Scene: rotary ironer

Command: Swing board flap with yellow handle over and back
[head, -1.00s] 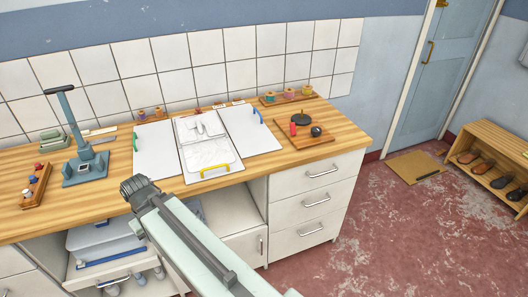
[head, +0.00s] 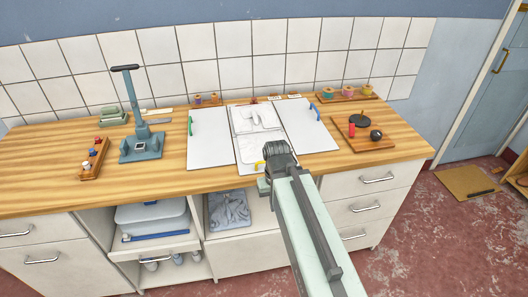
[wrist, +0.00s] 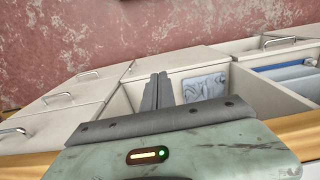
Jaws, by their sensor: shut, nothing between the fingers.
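A board lies on the wooden counter, with a white left flap (head: 211,139) with a green handle (head: 190,126), a white right flap (head: 309,129) with a blue handle (head: 315,112), and a pale middle panel (head: 248,142). The yellow handle (head: 261,165) is at the middle panel's front edge, partly hidden by my arm. My gripper (wrist: 160,76) shows in the wrist view with its two dark fingers together and empty, over the cabinet fronts and floor. In the head view the end of my arm overlaps the board's front edge; contact cannot be told.
A blue-grey press with a tall lever (head: 141,146) and a rack of small bottles (head: 94,158) stand left on the counter (head: 60,190). A small board with dark and red items (head: 361,133) is at the right. Open shelves (head: 232,212) are below the counter.

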